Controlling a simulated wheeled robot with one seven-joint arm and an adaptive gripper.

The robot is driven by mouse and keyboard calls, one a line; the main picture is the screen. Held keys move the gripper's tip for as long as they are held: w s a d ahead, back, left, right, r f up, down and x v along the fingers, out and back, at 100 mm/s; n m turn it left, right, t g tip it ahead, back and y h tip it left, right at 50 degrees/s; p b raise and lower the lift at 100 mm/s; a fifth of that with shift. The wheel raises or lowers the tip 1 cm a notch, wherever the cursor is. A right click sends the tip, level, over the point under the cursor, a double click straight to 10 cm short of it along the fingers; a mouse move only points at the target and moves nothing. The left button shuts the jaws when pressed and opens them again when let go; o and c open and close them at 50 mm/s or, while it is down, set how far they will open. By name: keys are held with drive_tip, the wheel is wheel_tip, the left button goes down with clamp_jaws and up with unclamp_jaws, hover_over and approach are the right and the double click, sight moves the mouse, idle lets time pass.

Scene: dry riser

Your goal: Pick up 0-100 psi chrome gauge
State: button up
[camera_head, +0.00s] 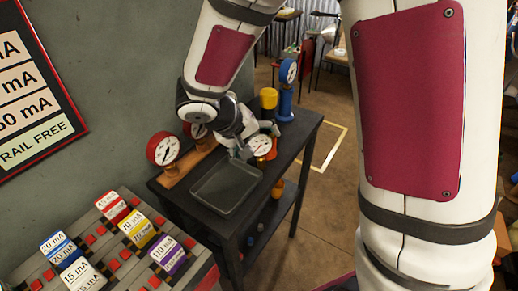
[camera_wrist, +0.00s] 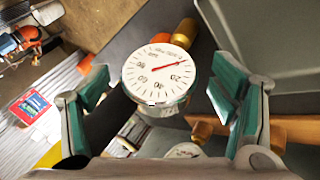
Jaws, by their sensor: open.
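The chrome gauge (camera_wrist: 160,75), with a white dial, red needle and numbers including 20, 40, 60 and 80, lies between my fingers in the wrist view, dial facing the camera. A brass fitting (camera_wrist: 185,33) shows just beyond it. In the head view a white-dialled gauge (camera_head: 261,146) sits on the dark table beside my gripper (camera_head: 243,150), partly hidden by it. My gripper (camera_wrist: 162,95) is open, with one green-padded finger on each side of the gauge. A gap shows at least on the right; I cannot tell its height over the gauge.
A dark empty tray (camera_head: 213,206) lies at the front of the table (camera_head: 310,125). A blue gauge (camera_head: 287,100) and a yellow piece (camera_head: 269,97) stand at the far end. Labelled blocks fill the lower left.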

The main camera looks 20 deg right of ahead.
drive_tip(key=shift+w+d+f, duration=0.1)
drive_tip(key=shift+d+f, duration=0.15)
drive_tip(key=shift+f, duration=0.1)
drive_tip(key=shift+c, duration=0.3)
drive_tip(key=c, duration=1.5)
drive_tip(key=shift+r, duration=0.15)
